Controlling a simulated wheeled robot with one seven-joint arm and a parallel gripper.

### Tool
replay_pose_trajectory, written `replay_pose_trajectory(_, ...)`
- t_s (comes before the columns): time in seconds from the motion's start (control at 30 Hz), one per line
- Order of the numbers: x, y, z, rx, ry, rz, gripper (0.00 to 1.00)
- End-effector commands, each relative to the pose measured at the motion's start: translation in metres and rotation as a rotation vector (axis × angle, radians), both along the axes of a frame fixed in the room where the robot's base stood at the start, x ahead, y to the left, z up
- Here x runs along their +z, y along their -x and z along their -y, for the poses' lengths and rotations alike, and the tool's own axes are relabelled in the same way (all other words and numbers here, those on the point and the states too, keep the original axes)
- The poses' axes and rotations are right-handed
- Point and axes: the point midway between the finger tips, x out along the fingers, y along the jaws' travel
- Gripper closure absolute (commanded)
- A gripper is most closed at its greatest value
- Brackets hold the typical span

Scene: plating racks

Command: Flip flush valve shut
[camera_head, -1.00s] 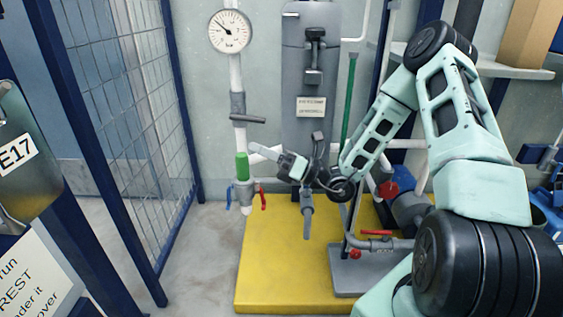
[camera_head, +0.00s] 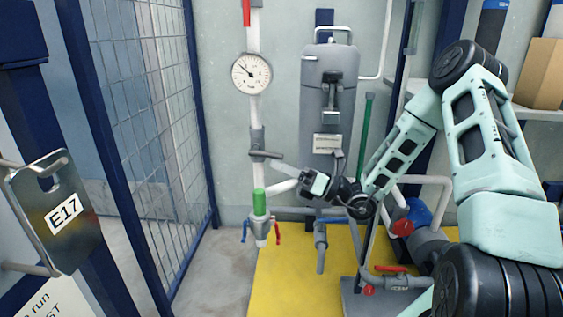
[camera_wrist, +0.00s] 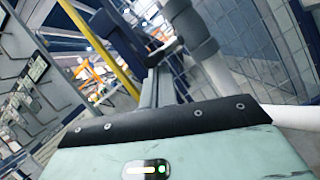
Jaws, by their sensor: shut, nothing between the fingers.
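A white standing pipe (camera_head: 253,110) carries a grey valve (camera_head: 257,140) whose dark lever (camera_head: 268,154) sticks out sideways to the right. Lower down, below a green section (camera_head: 260,202), a fitting has a blue handle (camera_head: 244,231) and a red handle (camera_head: 278,234). No label tells me which is the flush valve. My gripper (camera_head: 312,183) is shut and empty, right of the pipe and a little below the dark lever, apparently apart from it. Its fingertips are hard to make out. The wrist view shows the white pipe with grey collars (camera_wrist: 205,50) close by.
A round gauge (camera_head: 251,73) sits above the valve. A grey tank (camera_head: 325,75) stands behind my gripper. A red-handled valve (camera_head: 390,268) and red knob (camera_head: 402,228) are at lower right. A mesh fence (camera_head: 160,110) stands left; a yellow platform (camera_head: 290,285) lies below.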

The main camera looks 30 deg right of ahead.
Motion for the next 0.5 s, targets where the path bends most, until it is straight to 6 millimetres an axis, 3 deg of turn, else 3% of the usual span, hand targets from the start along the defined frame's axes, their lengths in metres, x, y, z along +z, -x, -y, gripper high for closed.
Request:
replay_pose_trajectory(0.03,0.0113,-0.0004,0.0006,0.0,0.007,-0.007,1.0)
replay_pose_trajectory(0.1,0.014,-0.0004,0.0014,0.001,0.02,-0.015,1.0)
replay_pose_trajectory(0.5,0.0163,-0.0006,0.0038,-0.002,0.076,-0.05,1.0)
